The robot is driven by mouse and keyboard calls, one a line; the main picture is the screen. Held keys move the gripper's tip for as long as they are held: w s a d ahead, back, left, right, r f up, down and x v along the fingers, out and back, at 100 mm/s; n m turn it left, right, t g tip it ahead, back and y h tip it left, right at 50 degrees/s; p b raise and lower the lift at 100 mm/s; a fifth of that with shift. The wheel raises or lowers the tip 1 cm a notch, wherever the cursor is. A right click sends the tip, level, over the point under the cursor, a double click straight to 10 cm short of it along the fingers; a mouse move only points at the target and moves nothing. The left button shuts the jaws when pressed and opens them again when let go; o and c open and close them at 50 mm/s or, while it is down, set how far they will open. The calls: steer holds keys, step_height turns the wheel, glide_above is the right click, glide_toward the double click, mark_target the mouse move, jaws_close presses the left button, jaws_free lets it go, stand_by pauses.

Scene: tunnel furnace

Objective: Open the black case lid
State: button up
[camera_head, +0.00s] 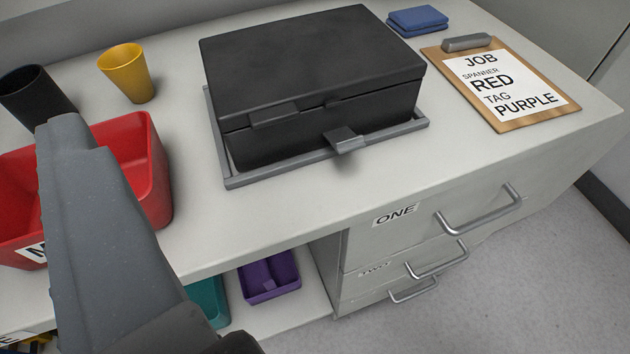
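The black case (315,85) sits on the white worktop, its lid (305,50) down and closed. A dark lip (273,115) sticks out from the lid's front edge, left of the middle. The case stands inside a low grey frame (216,140), and a grey tab (344,140) juts out at the front. My gripper (70,130) shows as a grey, blocky shape at the lower left, well left of the case and apart from it. I cannot make out two separate fingers, and nothing held is visible.
A red bin (150,170), a dark cup (35,95) and a yellow cup (127,72) stand at left. A clipboard (500,82) and folded blue cloth (418,20) lie at right. Drawer handles (480,210) project below. A purple tray (270,277) sits on the lower shelf.

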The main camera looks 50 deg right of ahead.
steer(key=s+d+f+m+h+b, duration=0.1)
steer(key=d+f+h+b, duration=0.15)
steer(key=f, duration=0.35)
steer(key=s+d+f+h+b, duration=0.1)
steer(key=d+f, duration=0.2)
steer(key=f, duration=0.2)
steer(key=m+h+p, duration=0.1)
steer(key=h+p, duration=0.2)
steer(key=p, duration=0.1)
glide_toward(278, 123)
steer(key=shift+g+y, duration=0.25)
steer(key=shift+g, duration=0.15)
steer(key=x, duration=0.2)
steer(key=b+x, duration=0.1)
steer(key=x, duration=0.2)
steer(key=b+x, duration=0.1)
steer(key=x, duration=0.2)
steer(key=shift+r, duration=0.4)
